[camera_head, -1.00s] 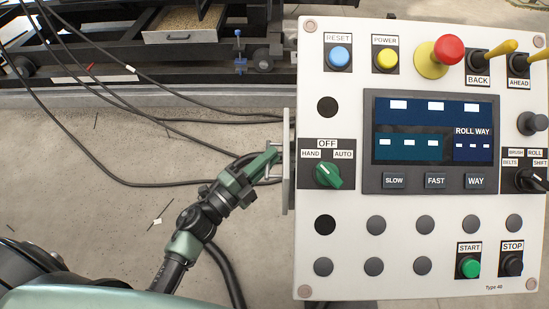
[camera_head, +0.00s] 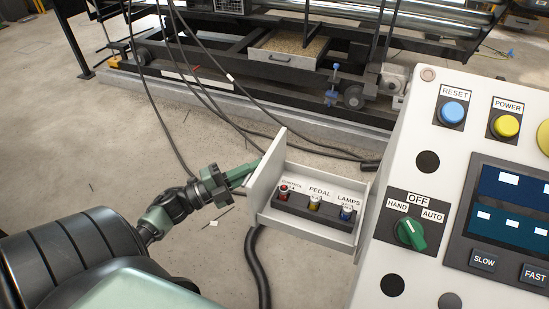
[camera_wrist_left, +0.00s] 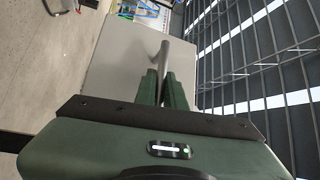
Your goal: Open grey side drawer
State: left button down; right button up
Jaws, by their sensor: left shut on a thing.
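The grey side drawer (camera_head: 308,232) is pulled out from the left side of the white control panel (camera_head: 440,140). Inside it a dark block (camera_head: 312,210) carries a red, a yellow and a blue switch, labelled control, pedal and lamps. My left gripper (camera_head: 247,172) is at the outer side of the drawer front (camera_head: 266,172). In the left wrist view the fingers of my left gripper (camera_wrist_left: 164,78) are shut on the metal handle (camera_wrist_left: 165,54) of the grey drawer front (camera_wrist_left: 120,50). My right gripper is not in view.
Black cables (camera_head: 215,100) run across the concrete floor and past the drawer. A thick black hose (camera_head: 257,265) hangs below the drawer. A dark machine frame with an open tray (camera_head: 290,50) stands behind.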

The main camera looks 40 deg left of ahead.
pick_arm(q)
jog(key=shift+s+a, duration=0.2)
jog(key=shift+a, duration=0.4)
jog(key=shift+s+a, duration=0.15)
jog(key=shift+a, duration=0.4)
jog(key=c, duration=1.8)
grip_release()
jog(key=shift+v, duration=3.95)
